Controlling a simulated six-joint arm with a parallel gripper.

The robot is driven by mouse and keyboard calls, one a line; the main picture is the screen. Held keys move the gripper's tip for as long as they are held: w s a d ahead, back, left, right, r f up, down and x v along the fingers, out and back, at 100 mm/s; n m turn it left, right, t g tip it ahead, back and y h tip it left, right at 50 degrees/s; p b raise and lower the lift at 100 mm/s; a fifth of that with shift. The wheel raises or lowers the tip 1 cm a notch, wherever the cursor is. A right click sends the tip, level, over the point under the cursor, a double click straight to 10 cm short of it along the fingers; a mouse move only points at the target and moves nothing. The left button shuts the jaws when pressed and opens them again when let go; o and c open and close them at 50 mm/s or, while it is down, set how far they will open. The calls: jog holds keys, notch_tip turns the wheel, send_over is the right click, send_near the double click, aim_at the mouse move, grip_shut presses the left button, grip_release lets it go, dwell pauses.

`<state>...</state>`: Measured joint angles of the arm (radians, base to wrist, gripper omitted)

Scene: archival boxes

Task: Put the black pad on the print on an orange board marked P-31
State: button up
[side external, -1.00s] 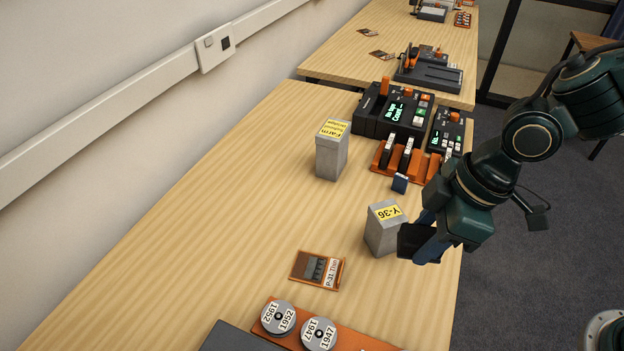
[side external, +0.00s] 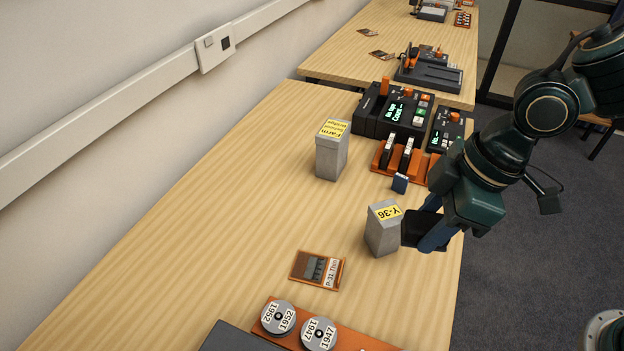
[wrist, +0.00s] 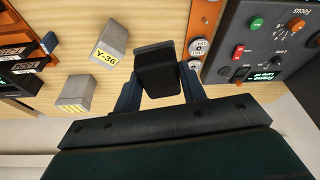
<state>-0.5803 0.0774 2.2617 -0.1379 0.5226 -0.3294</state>
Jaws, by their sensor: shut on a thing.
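The orange board marked P-31 (side external: 332,273), with a grey print (side external: 313,267) on it, lies flat on the table near the front. My gripper (side external: 432,228) is at the table's right edge, right of and beyond the board. It is shut on the black pad (side external: 424,229), which also shows between the two blue fingers in the wrist view (wrist: 157,72). The pad is tilted in the side view and appears above the table. The board cannot be made out in the wrist view.
A grey box marked Y-36 (side external: 381,235) stands just left of the pad, close to it. Another grey box with a yellow label (side external: 331,157) stands farther back. An orange rack (side external: 388,163) and black consoles (side external: 393,115) are behind. Film reels (side external: 279,317) lie in front. The table's left side is clear.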

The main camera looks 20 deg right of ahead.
aim_at(314, 270)
jog(key=shift+w+a, duration=0.1)
jog(key=w+a+n+g, duration=0.1)
jog(key=w+a+n, duration=0.5)
jog(key=w+a, duration=0.5)
jog(key=shift+w+r+n+g+y, duration=0.2)
jog(key=shift+r+n+g+y, duration=0.1)
jog(key=shift+r+g, duration=0.1)
jog(key=shift+f, duration=0.2)
notch_tip(314, 270, down, 20)
jog(key=shift+r, duration=0.15)
dwell(0.7)
jog(key=o, duration=1)
jog(key=shift+c, duration=0.2)
